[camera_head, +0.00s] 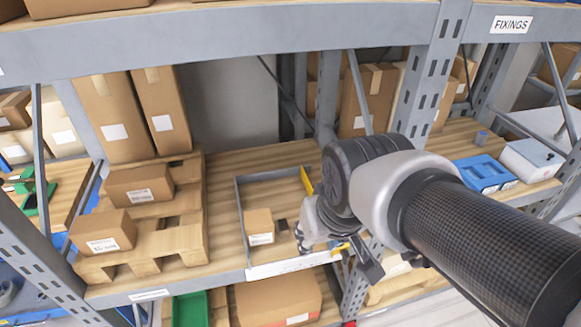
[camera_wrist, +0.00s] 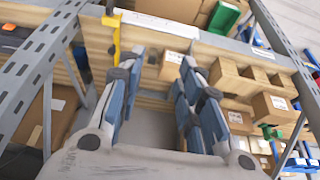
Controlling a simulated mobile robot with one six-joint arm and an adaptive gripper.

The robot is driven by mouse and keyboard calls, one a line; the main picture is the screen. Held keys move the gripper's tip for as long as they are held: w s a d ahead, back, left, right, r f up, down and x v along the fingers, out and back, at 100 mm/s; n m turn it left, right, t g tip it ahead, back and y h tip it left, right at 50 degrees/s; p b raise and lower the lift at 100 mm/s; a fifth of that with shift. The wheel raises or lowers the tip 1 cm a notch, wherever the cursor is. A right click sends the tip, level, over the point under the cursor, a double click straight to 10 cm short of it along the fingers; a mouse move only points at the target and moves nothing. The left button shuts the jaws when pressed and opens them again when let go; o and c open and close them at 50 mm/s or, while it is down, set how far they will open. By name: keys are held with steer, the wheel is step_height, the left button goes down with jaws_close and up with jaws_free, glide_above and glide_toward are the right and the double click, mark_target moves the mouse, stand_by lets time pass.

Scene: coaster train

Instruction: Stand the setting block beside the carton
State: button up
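A small brown carton (camera_head: 259,226) with a white label stands inside a shallow grey-walled tray (camera_head: 240,205) on the wooden shelf. A small dark block (camera_head: 283,225), which looks like the setting block, lies just right of the carton, apart from it. My gripper (camera_head: 338,248) is at the right side of the tray, to the right of the block; my arm hides part of that side. In the wrist view my gripper (camera_wrist: 160,68) has its blue-padded fingers spread with nothing gripped. The carton also shows there (camera_wrist: 172,66), beyond the fingers near the right one.
A wooden pallet (camera_head: 190,238) with boxes stands left of the tray. A yellow piece (camera_head: 306,180) is at the tray's back right. A shelf upright (camera_head: 420,90) rises behind my arm. Bare shelf lies behind the tray.

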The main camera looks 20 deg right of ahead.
steer(key=s, duration=0.8)
steer(key=shift+s+r, duration=0.25)
steer(key=shift+s, duration=0.1)
stand_by(0.7)
